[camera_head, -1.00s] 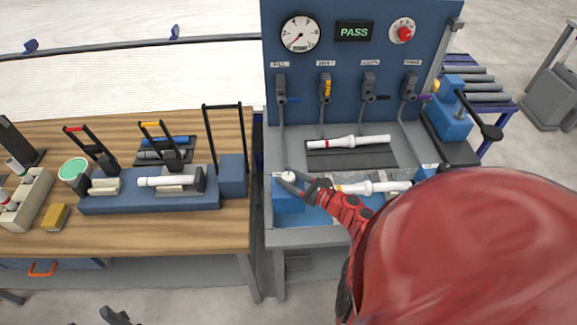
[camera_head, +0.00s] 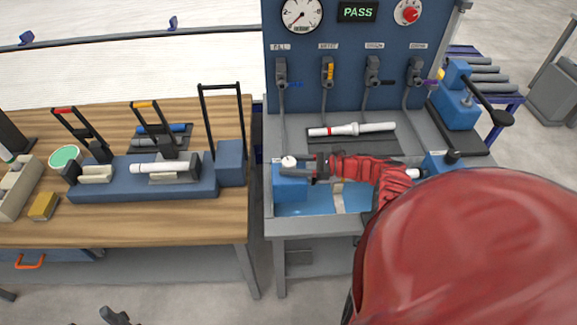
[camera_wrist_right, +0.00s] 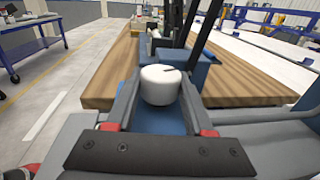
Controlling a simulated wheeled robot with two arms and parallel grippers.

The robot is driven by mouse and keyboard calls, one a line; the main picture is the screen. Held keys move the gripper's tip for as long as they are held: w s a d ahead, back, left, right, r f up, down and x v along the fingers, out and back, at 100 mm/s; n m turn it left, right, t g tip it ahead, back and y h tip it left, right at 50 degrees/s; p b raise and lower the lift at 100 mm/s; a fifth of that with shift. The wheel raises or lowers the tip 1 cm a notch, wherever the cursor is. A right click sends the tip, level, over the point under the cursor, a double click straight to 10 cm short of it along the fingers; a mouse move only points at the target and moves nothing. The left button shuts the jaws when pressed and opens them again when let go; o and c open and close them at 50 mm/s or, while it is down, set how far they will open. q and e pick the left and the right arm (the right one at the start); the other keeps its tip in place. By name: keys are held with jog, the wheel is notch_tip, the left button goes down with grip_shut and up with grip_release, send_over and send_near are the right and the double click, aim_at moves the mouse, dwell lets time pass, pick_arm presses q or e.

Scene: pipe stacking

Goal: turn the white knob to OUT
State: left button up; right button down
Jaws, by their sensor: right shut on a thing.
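The white knob (camera_head: 289,161) sits on top of a blue block (camera_head: 290,188) at the left end of the blue tray on the test bench. My right gripper (camera_head: 294,167) reaches it from the right, with its fingers around it. In the right wrist view the white knob (camera_wrist_right: 161,84) stands between my two fingers, and a short dark mark on its top points toward the upper right. No OUT label is readable. A dark part at the lower edge (camera_head: 115,317) looks like my left gripper; its jaws cannot be made out.
The back panel (camera_head: 345,100) holds a gauge, a green PASS display, a red dial and several valve handles. A white pipe with a red ring (camera_head: 352,129) lies on a dark mat behind my right gripper. The wooden table (camera_head: 120,225) at left carries a clamp fixture.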

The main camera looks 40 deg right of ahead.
jog(key=f+b, duration=0.1)
jog(key=b, duration=0.2)
jog(key=f+g+b, duration=0.1)
jog(key=b, duration=0.1)
jog(key=shift+d+f+n+y+b, duration=0.1)
jog(key=shift+d+n+y+b, duration=0.2)
jog(key=shift+d+b, duration=0.1)
jog(key=r+b, duration=0.1)
jog(key=b, duration=0.1)
jog(key=r+n+g+y+b, duration=0.1)
jog(key=b, duration=0.5)
jog(key=shift+w+a+r+n+g+y, duration=0.15)
jog(key=shift+a+r+n+g+y, duration=0.15)
jog(key=shift+r, duration=0.1)
jog(key=shift+a+r+n+g+b, duration=0.1)
jog(key=shift+r+n+g+b, duration=0.2)
jog(key=shift+b, duration=0.75)
jog(key=shift+y, duration=0.3)
jog(key=c, duration=0.5)
grip_release()
jog(key=shift+a, duration=0.1)
jog(key=shift+c, duration=0.2)
jog(key=shift+o, duration=1.3)
jog(key=shift+w+a+f, duration=0.1)
jog(key=shift+a, duration=0.05)
